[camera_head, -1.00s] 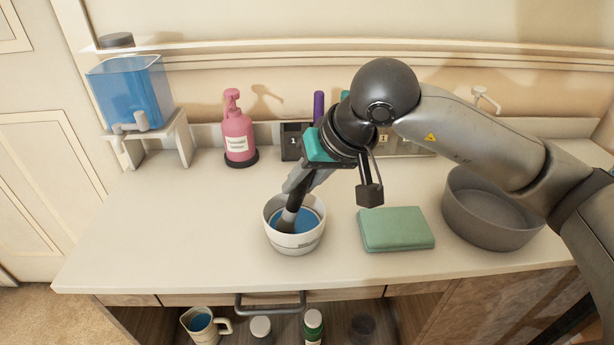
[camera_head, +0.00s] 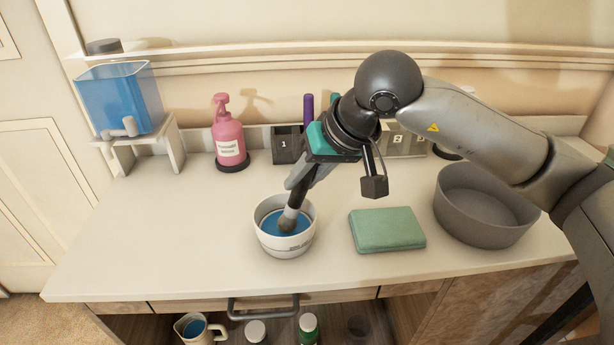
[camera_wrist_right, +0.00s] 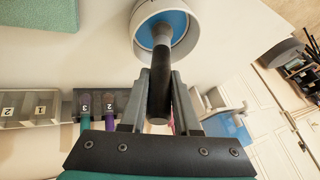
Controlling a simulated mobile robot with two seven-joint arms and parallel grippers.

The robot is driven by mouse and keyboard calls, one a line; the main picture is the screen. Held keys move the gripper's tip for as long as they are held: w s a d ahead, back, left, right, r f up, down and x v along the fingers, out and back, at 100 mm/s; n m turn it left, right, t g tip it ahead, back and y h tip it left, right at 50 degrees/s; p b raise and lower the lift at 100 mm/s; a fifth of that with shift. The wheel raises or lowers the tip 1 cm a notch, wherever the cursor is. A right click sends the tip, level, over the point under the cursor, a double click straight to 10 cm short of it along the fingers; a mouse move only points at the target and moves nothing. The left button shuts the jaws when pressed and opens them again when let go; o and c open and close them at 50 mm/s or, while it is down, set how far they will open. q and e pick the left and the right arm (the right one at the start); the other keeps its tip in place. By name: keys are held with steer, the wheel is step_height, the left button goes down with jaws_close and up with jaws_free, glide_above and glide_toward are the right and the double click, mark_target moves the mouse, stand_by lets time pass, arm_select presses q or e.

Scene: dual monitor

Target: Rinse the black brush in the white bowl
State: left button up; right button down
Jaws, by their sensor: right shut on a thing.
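The white bowl (camera_head: 284,243) stands on the counter left of the green cloth block and holds blue liquid. The black brush (camera_head: 294,205) is tilted, its bristle end down inside the bowl at the liquid. My right gripper (camera_head: 300,182) is above the bowl, shut on the brush's handle. In the right wrist view the brush (camera_wrist_right: 160,85) lies between the two fingers of the gripper (camera_wrist_right: 158,92), with its head over the blue liquid in the bowl (camera_wrist_right: 190,42). Whether the bristles touch the bottom cannot be told. My left gripper is not in view.
A green folded block (camera_head: 387,230) and a grey basin (camera_head: 482,208) stand right of the bowl. A pink pump bottle (camera_head: 228,135), a blue water tank (camera_head: 122,98) and numbered holders (camera_head: 287,145) stand behind. The counter's left part is clear.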

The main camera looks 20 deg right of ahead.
steer(key=shift+w+a+r+p, duration=0.1)
steer(key=shift+a+r+p, duration=0.05)
steer(key=shift+r+p, duration=0.3)
steer(key=shift+w+a+r+p, duration=0.1)
steer(key=shift+r+p, duration=0.2)
steer(key=shift+r, duration=0.2)
steer(key=shift+r+p, duration=1.9)
steer(key=shift+r, duration=0.95)
steer(key=shift+r+p, duration=0.85)
steer(key=shift+r, duration=0.6)
